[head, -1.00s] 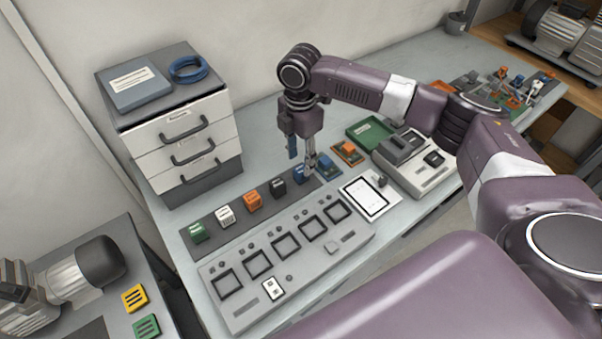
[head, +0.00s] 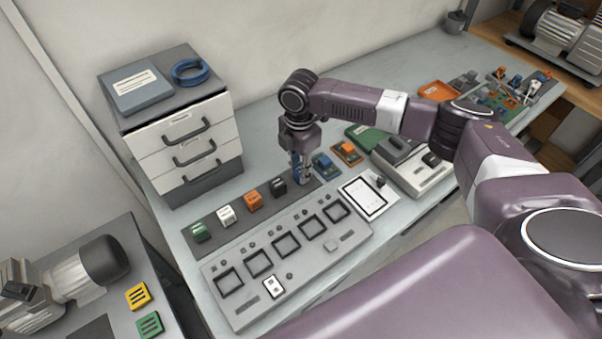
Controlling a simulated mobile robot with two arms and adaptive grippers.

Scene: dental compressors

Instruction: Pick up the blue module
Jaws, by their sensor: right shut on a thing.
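The blue module (head: 298,177) stands at the right end of a dark strip (head: 237,216) on the bench, to the right of a black module (head: 278,187). My right gripper (head: 302,174) points down over it with its fingers shut on it. The fingers hide most of the module, and I cannot tell whether it is clear of the strip. My left gripper is out of view.
Orange (head: 253,200), white (head: 226,215) and green (head: 199,232) modules share the strip. A grey panel (head: 318,251) with square openings lies in front. A blue block (head: 326,165) and an orange block (head: 348,152) sit close on the right. A drawer unit (head: 184,148) stands at left.

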